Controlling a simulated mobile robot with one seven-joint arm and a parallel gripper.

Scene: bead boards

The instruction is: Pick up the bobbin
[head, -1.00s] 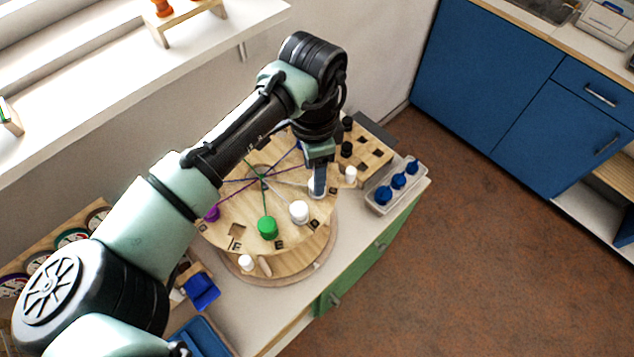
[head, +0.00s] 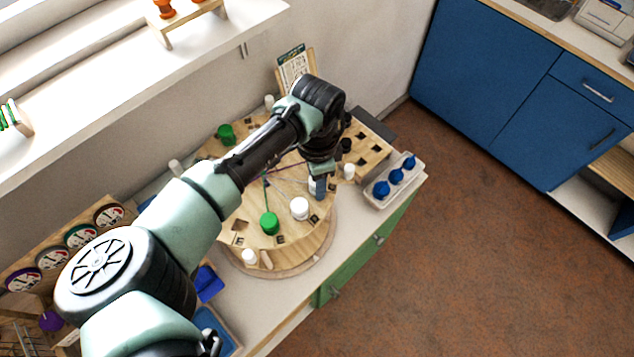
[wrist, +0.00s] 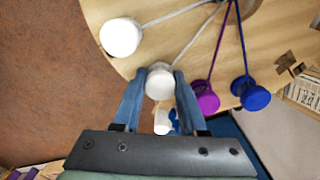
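A round wooden board (head: 290,248) on the counter has cords running from its centre. A white bobbin (wrist: 159,82) with a pale cord sits near the board's rim; it shows partly in the head view (head: 312,187). My gripper (wrist: 160,76) is down at this bobbin, one blue finger on each side, apart and not clearly pressing on it. In the head view my gripper (head: 319,190) covers part of the bobbin. Another white bobbin (wrist: 120,37) lies to the left in the wrist view. A purple bobbin (wrist: 204,97) and a blue bobbin (wrist: 250,94) lie to the right.
A green bobbin (head: 269,223) stands on the board's near side, another green one (head: 227,134) at the far left. A grey tray (head: 398,193) with blue pieces stands to the right. A blue tray (head: 211,330) is at the front. Floor is free to the right.

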